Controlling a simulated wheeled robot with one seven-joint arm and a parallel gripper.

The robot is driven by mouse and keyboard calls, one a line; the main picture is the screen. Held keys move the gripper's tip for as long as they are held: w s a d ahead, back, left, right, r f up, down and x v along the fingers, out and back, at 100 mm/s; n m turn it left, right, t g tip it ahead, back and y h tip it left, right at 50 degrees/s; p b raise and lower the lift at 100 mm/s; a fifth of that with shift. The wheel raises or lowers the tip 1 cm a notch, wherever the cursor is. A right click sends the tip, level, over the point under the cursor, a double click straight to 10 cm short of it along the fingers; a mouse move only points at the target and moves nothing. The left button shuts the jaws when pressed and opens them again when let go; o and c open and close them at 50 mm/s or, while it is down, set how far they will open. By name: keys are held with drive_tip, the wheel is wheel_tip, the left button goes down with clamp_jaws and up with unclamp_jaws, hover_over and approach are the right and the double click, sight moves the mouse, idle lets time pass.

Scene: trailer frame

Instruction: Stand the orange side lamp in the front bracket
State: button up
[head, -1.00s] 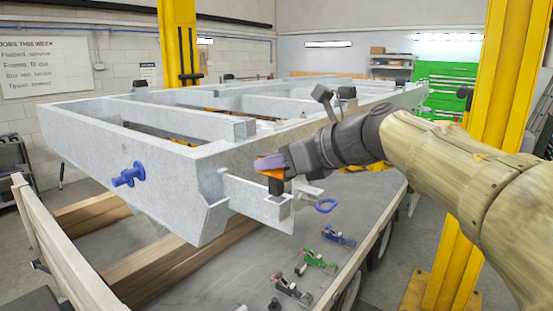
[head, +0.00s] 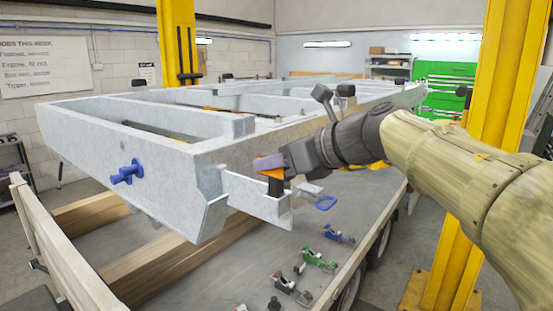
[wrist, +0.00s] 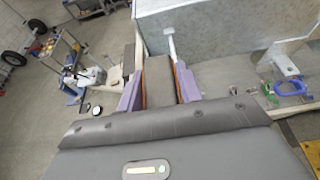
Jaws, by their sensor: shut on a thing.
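My gripper (head: 271,164) with purple fingers is shut on the side lamp (head: 275,187), which hangs below the fingers. Orange shows at the fingers and a dark, upright block beneath. In the wrist view the grey-brown lamp body (wrist: 159,80) lies between the purple fingers, with thin orange edges. The galvanised front bracket (head: 252,201) juts from the near corner of the frame. The lamp's lower end overlaps the bracket's right end in the picture; I cannot tell if it is inside or just behind the rim.
The galvanised frame (head: 110,140) fills the left and middle. Blue (head: 338,234), green (head: 316,258) and dark (head: 284,283) clamps lie on the grey deck below. A yellow post (head: 496,80) stands at right.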

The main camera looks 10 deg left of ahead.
sight(278, 177)
drive_tip(key=shift+f+b, duration=1.6)
drive_tip(key=shift+f, duration=0.15)
drive_tip(key=o, duration=1.2)
drive_tip(key=shift+r, duration=0.1)
drive_tip(key=shift+c, duration=0.2)
drive_tip(key=shift+d, duration=0.1)
drive_tip(key=b+v, duration=0.3)
drive_tip(key=v, duration=1.4)
